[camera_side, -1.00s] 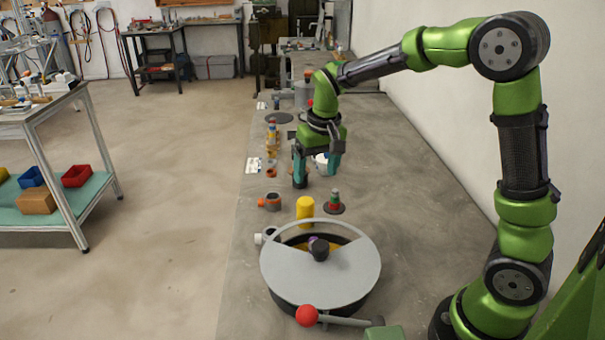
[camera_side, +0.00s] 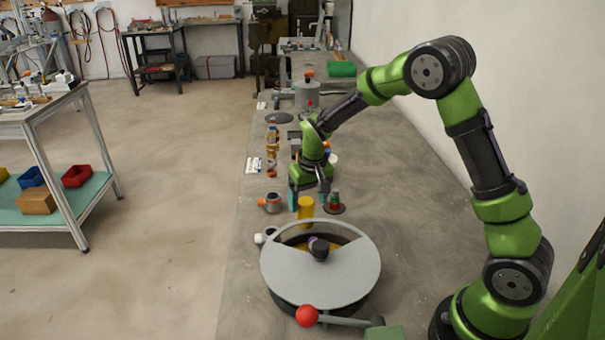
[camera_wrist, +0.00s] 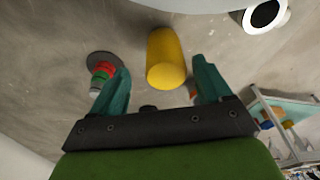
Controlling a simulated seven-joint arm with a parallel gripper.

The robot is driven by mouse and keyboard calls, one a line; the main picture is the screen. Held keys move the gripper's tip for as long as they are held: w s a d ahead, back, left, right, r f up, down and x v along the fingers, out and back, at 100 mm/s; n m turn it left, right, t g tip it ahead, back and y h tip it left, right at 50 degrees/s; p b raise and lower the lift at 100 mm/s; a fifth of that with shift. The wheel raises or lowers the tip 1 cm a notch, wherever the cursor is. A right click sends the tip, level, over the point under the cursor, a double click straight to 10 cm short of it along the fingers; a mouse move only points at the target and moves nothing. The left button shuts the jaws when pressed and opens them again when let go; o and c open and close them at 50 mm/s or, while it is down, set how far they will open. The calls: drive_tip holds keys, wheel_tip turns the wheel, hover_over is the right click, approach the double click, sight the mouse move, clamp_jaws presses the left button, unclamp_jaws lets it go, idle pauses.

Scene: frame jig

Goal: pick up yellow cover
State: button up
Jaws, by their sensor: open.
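The yellow cover (camera_side: 306,208) is a small upright cylinder on the grey bench, just behind the large round drum. In the wrist view the yellow cover (camera_wrist: 166,58) shows between and beyond the two teal fingers. My gripper (camera_side: 307,200) is open and points down close to the cover, at its far side in the side view. In the wrist view my gripper (camera_wrist: 160,85) has its fingers spread wider than the cover, with nothing held. I cannot tell how high the fingertips are above the bench.
A drum with a grey lid (camera_side: 335,274) and red-knobbed lever (camera_side: 307,316) stands in front of the cover. A red-green piece on a dark disc (camera_side: 334,206) is close on its right. An orange-ended grey fitting (camera_side: 270,203) lies to its left. The bench's right side is clear.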

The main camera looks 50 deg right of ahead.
sight(305, 212)
drive_tip(key=f, duration=0.4)
drive_tip(key=shift+w+a+f, duration=0.2)
drive_tip(key=shift+w+f, duration=0.15)
drive_tip(key=shift+w, duration=0.05)
drive_tip(key=c, duration=1)
wheel_tip(305, 212, up, 12)
drive_tip(key=shift+f, duration=0.2)
